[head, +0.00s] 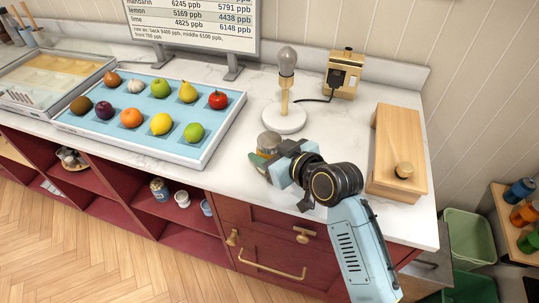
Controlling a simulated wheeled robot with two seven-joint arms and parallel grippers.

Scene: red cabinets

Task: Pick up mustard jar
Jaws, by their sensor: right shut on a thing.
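My right gripper (268,163) is over the white counter, right of the fruit tray, and is shut on a small jar with a greyish lid (269,142), which I take to be the mustard jar. The fingers and wrist hide most of the jar's body, and its label cannot be read. I cannot tell whether the jar's base touches the counter. My left gripper is not in view.
A tray of fruit (208,153) lies to the left. A bulb lamp (284,119) stands just behind the gripper. A wooden box (411,135) is at the right. Below, the red cabinet's open shelf holds a jar (159,189) and small pots (182,198).

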